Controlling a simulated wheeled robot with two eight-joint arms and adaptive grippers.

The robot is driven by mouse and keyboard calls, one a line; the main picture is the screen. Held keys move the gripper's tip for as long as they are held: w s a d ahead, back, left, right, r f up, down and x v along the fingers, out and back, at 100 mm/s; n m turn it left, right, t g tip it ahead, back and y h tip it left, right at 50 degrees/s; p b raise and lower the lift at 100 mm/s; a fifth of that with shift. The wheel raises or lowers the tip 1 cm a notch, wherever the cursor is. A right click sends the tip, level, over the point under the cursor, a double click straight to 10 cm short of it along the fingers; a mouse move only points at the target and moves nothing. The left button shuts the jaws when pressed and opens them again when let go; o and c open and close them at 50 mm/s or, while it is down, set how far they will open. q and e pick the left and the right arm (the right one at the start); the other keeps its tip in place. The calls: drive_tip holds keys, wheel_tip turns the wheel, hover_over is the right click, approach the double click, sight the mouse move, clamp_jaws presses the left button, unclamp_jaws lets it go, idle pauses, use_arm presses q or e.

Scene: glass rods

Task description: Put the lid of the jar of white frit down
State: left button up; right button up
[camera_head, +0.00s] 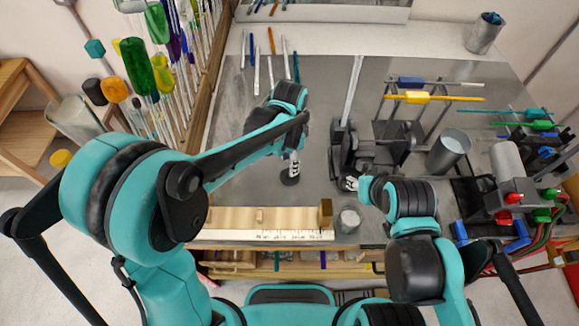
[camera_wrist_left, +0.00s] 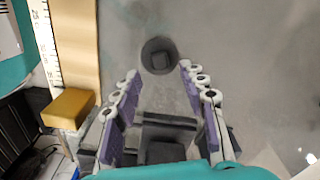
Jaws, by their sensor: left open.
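The lid (camera_head: 290,179) is a dark round disc on the grey tabletop. In the left wrist view the lid (camera_wrist_left: 160,55) shows a square knob on top, and it lies just beyond my fingertips, centred between them. My left gripper (camera_head: 293,163) points down over the lid; in the wrist view its two purple-padded fingers (camera_wrist_left: 160,85) stand apart with nothing between them. A small greyish jar (camera_head: 348,220) stands near the front edge, right of the lid; its contents are too small to tell. My right gripper (camera_head: 350,183) is partly hidden, its jaws unclear.
A wooden strip with a white ruler (camera_head: 285,235) and a brass block (camera_head: 326,212) lie along the front edge. A black stand (camera_head: 345,150) and a metal cup (camera_head: 448,150) are to the right. Rods (camera_head: 270,75) lie at the back. The table around the lid is clear.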

use_arm(q)
wheel_tip(320, 180, up, 7)
drive_tip(key=s+a+r+n+t, duration=0.1)
drive_tip(key=s+a+n+t, duration=0.2)
drive_tip(key=s+a+n, duration=0.3)
drive_tip(key=s+a+r+n+t, duration=0.2)
drive_tip(key=s+a+n+t, duration=0.2)
drive_tip(key=a, duration=0.7)
drive_tip(key=s+n, duration=0.2)
drive_tip(key=n, duration=0.1)
drive_tip(key=shift+a+n+p, duration=0.3)
drive_tip(key=shift+a, duration=0.1)
drive_tip(key=shift+s, duration=0.1)
